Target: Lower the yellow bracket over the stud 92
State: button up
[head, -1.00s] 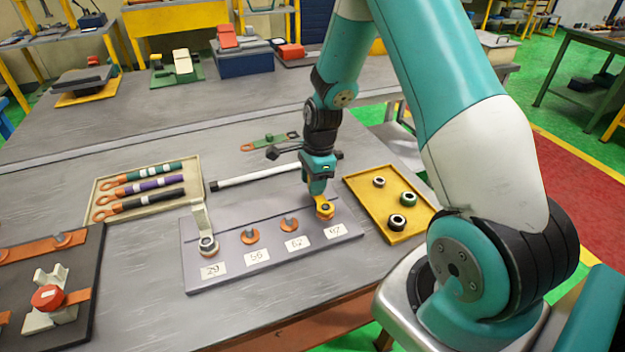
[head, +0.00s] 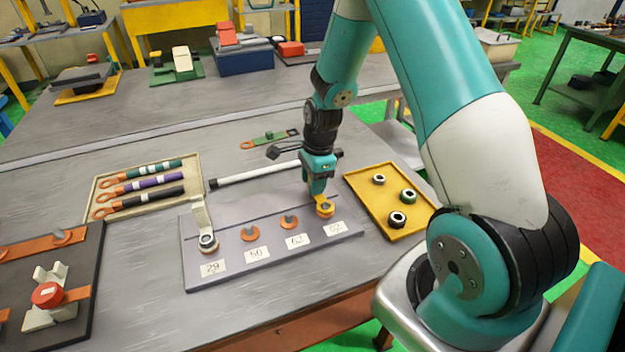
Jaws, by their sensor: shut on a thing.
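The yellow bracket (head: 325,207) is in my gripper (head: 318,191), above the right end of the grey board (head: 215,274). Its ring is at the rightmost stud, by the label (head: 335,229) that reads like 92. A little copper shows just under the ring. The stud itself is mostly hidden, and I cannot tell if the ring is around it or just above it. My gripper points down and is shut on the bracket's upper part.
Two bare copper studs (head: 250,233) (head: 289,221) stand to the left. A pale bracket (head: 201,216) stands on the leftmost stud. A yellow tray (head: 407,230) with nuts is close on the right. A white rod (head: 255,174) lies behind the board.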

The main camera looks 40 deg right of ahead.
jog(key=shift+f, duration=0.3)
dwell(0.4)
jog(key=o, duration=1)
notch_tip(320, 180, up, 7)
jog(key=p, duration=0.6)
jog(key=shift+r, duration=0.15)
